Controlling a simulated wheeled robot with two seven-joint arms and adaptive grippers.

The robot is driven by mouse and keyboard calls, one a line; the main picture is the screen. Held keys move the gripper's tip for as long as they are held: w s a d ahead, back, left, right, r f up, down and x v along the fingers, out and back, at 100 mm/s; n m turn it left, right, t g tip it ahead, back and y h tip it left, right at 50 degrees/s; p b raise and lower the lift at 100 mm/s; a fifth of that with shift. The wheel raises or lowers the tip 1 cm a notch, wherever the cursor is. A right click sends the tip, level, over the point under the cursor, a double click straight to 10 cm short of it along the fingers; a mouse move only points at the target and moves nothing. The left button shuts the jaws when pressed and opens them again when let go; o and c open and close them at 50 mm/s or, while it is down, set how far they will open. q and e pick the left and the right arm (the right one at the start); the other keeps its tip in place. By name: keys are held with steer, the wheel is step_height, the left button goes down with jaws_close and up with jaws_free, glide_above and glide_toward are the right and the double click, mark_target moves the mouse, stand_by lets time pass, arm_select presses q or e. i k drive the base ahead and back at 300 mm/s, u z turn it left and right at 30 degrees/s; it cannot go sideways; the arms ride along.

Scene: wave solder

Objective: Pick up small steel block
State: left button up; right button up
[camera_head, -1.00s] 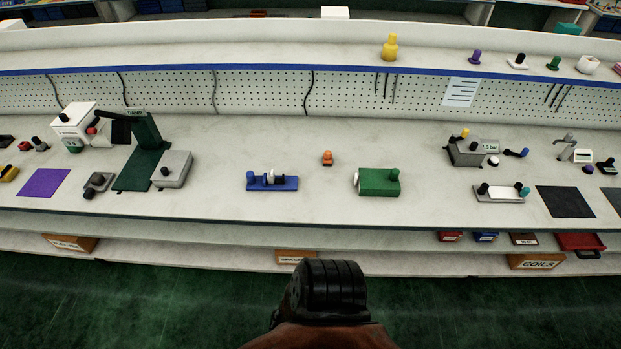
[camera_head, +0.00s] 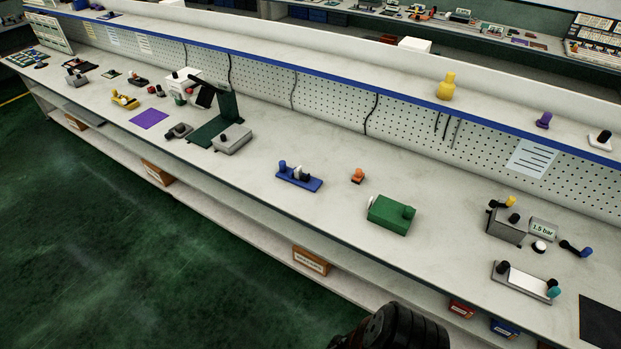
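Several grey, steel-like pieces stand on the long bench, and I cannot tell for sure which is the small steel block. A small dark grey block with a black knob (camera_head: 179,131) lies between the purple mat and the green clamp stand. A larger light grey block with a black knob (camera_head: 232,139) sits by the clamp stand's base. Another grey block (camera_head: 507,227) stands at the right, beside the 1.5 bar gauge. Another small grey piece (camera_head: 76,79) is at the far left. Neither of my grippers is in view.
The white bench (camera_head: 330,215) holds a green clamp stand (camera_head: 222,118), a blue fixture (camera_head: 299,179), an orange piece (camera_head: 358,176) and a green box (camera_head: 390,213). A purple mat (camera_head: 149,118) lies left. The green floor (camera_head: 150,270) in front is clear.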

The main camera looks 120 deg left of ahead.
mark_target(298, 172)
steer(key=u, duration=3.7)
